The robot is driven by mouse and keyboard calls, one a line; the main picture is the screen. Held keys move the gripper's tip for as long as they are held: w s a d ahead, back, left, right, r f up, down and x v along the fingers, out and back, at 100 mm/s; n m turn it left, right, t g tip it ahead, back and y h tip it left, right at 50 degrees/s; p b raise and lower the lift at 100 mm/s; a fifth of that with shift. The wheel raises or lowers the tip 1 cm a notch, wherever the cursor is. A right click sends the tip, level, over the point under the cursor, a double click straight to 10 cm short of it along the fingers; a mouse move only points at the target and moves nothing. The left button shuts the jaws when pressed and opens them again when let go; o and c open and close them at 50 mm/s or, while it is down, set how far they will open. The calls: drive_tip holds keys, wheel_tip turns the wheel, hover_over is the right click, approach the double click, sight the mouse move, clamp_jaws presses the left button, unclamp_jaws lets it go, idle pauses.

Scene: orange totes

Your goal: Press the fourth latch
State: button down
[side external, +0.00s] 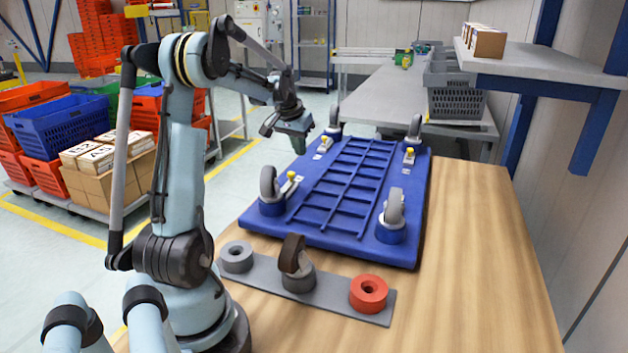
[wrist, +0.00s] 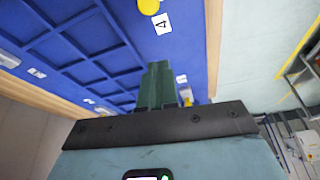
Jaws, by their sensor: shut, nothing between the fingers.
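A blue dolly (side external: 345,236) lies wheels-up on the wooden table, with yellow latches near its corner casters. In the wrist view a yellow latch (wrist: 149,6), cut by the top edge, sits beside a white label marked 4 (wrist: 162,24). It appears to be the near-left latch (side external: 292,175) in the side view. A far-left latch (side external: 323,142) shows just right of my gripper (side external: 299,148). My gripper's green fingers (wrist: 158,68) are shut and empty, held above the dolly's left side, apart from the latch marked 4.
Casters (side external: 268,184) stand up at the dolly's corners. A grey plate (side external: 332,302) with a red ring (side external: 369,293) and a wheel (side external: 294,255) lies in front. The wooden table (side external: 480,260) is clear on the right.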

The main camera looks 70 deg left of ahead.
sight(292, 173)
drive_tip(key=x, duration=0.2)
drive_tip(key=shift+w+f, duration=0.15)
drive_tip(key=shift+f, duration=0.1)
drive_tip(key=shift+s+d+f, duration=0.1)
drive_tip(key=shift+s+f, duration=0.15)
drive_tip(key=shift+s+d+f, duration=0.15)
drive_tip(key=shift+s+d, duration=0.35)
drive_tip(key=shift+s, duration=0.2)
drive_tip(key=shift+s+d+f, duration=0.15)
drive_tip(key=shift+s+d, duration=0.35)
drive_tip(key=shift+s, duration=0.15)
drive_tip(key=shift+s+d, duration=0.8)
